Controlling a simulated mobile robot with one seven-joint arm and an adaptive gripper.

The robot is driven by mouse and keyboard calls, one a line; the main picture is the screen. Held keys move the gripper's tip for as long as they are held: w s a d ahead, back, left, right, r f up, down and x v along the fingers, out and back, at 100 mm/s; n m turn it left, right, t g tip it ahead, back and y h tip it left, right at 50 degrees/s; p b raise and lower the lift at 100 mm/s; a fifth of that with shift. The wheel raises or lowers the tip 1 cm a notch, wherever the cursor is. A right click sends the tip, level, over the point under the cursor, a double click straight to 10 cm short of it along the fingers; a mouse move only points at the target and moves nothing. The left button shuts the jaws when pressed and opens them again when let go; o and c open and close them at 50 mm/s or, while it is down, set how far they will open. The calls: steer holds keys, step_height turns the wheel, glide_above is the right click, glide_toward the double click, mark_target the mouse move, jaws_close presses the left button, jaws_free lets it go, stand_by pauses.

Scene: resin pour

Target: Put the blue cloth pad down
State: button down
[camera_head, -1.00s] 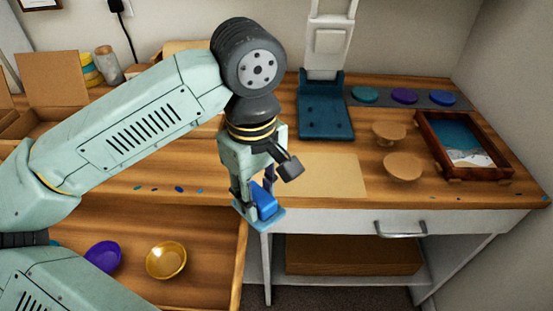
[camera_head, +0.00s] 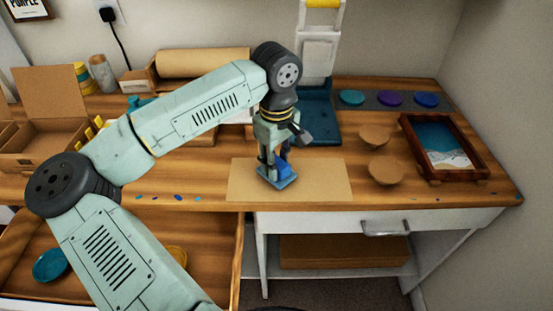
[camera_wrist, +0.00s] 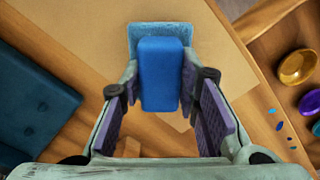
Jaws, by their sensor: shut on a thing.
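My gripper (camera_head: 278,166) is shut on the blue cloth pad (camera_head: 281,179), a blue block handle over a flat, lighter blue base. The pad is over the tan paper sheet (camera_head: 325,180) on the wooden bench; I cannot tell whether its base touches the sheet. In the wrist view the pad (camera_wrist: 161,75) stands between the two finger pads, with its base showing at the far end.
The open drawer (camera_head: 215,235) below the bench front holds bowls, one teal (camera_head: 50,265). Right of the sheet are round wooden pieces (camera_head: 386,168) and a framed blue picture (camera_head: 447,146). A dark teal stand (camera_head: 320,115) is behind. The sheet's right part is clear.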

steer(key=shift+f, duration=0.35)
steer(key=shift+f+b, duration=0.2)
steer(key=shift+b, duration=0.15)
steer(key=c, duration=1.2)
jaws_free()
steer(key=shift+r, duration=0.1)
steer(key=shift+r+p, duration=0.25)
steer(key=shift+p, duration=0.15)
step_height(320, 180, up, 12)
steer(key=shift+f+b, duration=0.1)
steer(key=shift+b, duration=1.1)
